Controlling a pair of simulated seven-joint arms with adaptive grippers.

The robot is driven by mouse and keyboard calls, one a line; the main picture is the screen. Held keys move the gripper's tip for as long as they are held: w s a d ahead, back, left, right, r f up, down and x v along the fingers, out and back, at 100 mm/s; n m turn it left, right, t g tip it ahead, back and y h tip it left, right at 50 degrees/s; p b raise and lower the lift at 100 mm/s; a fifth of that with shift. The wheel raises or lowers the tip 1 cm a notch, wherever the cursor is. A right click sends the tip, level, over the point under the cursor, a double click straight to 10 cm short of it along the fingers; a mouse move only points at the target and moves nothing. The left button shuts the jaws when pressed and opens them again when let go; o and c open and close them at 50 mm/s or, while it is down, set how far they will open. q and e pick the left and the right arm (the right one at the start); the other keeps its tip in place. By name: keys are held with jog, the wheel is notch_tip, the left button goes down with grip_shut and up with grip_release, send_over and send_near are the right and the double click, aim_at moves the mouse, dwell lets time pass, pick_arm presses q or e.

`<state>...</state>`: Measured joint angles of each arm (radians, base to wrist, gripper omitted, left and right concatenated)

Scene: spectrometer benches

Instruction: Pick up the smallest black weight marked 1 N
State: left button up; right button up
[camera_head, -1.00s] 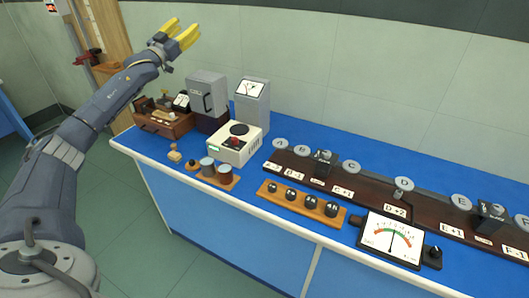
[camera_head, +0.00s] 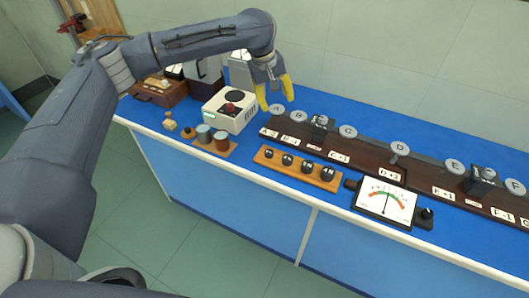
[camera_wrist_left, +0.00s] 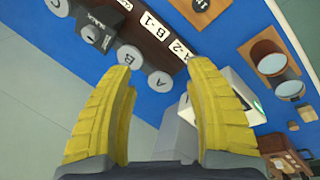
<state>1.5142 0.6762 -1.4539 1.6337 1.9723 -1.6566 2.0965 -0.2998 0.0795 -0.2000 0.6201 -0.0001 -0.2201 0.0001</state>
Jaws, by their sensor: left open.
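In the left wrist view, a black weight (camera_wrist_left: 201,5) on the tray shows at the top edge, partly cut off, with a pale marking. My left gripper (camera_head: 276,106) is open and empty, fingers pointing down, above the bench and behind the tray. It also shows in the left wrist view (camera_wrist_left: 163,82). My right gripper is out of view.
A dark lettered rail (camera_head: 365,163) with round discs runs behind the tray. A dial meter (camera_head: 386,202) stands right of it.

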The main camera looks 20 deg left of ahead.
pick_arm(q)
jog(key=g+y, duration=0.2)
send_over(269, 151)
jog(key=f, duration=1.1)
jog(key=shift+s+a, duration=0.1)
jog(key=shift+s, duration=0.15)
jog(key=shift+w+f, duration=0.2)
jog(key=shift+f, duration=3.3)
grip_shut()
